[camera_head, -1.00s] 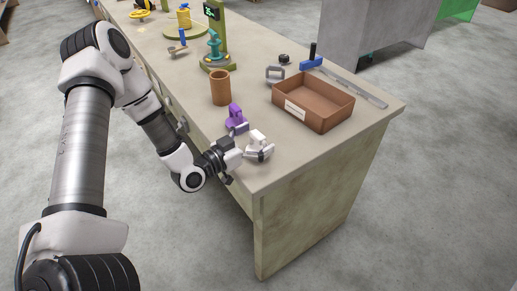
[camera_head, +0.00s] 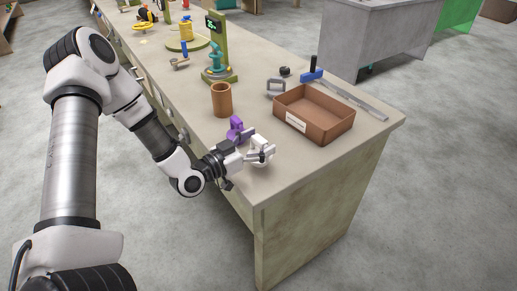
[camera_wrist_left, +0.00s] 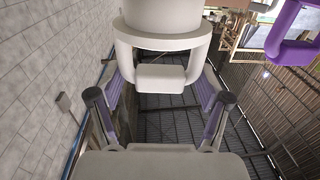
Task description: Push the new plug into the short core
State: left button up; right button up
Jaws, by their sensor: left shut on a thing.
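A white piece (camera_head: 262,158) with a loop handle and a round body is at the table's near end; it also fills the top of the left wrist view (camera_wrist_left: 163,28). My left gripper (camera_head: 268,152) is shut on it, with the fingers on either side of its handle in the left wrist view (camera_wrist_left: 160,108). I cannot tell whether the piece touches the table. A brown upright tube (camera_head: 222,101), open at the top, stands behind it and looks like the short core. A purple piece (camera_head: 236,129) with a similar loop stands between. My right gripper is out of view.
A brown open tray (camera_head: 313,132) stands to the right. Behind it are a grey bracket (camera_head: 276,87), a small black part (camera_head: 285,71) and a blue-headed rule (camera_head: 350,97). A green stand with a display (camera_head: 215,48) is further back. The table's front right corner is clear.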

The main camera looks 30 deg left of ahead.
pick_arm(q)
jog(key=r+p+v, duration=0.2)
jog(key=p+v, duration=1.1)
jog(key=v, duration=0.3)
jog(key=shift+a, duration=0.35)
jog(key=shift+w+r, duration=0.1)
jog(key=shift+r, duration=0.05)
jog(key=w+a+r+h+b, duration=0.1)
jog(key=w+a+r, duration=0.3)
jog(key=w, duration=0.6)
jog(key=w+a+r+m+h+b, duration=0.1)
jog(key=w+a+r+b, duration=0.3)
jog(key=w+a, duration=0.5)
jog(key=w+a+r+m+g+h+b, duration=0.1)
jog(key=w+a+r+b, duration=0.2)
jog(key=w+a, duration=0.4)
jog(key=w+r, duration=0.1)
jog(key=w, duration=0.4)
jog(key=shift+a, duration=0.2)
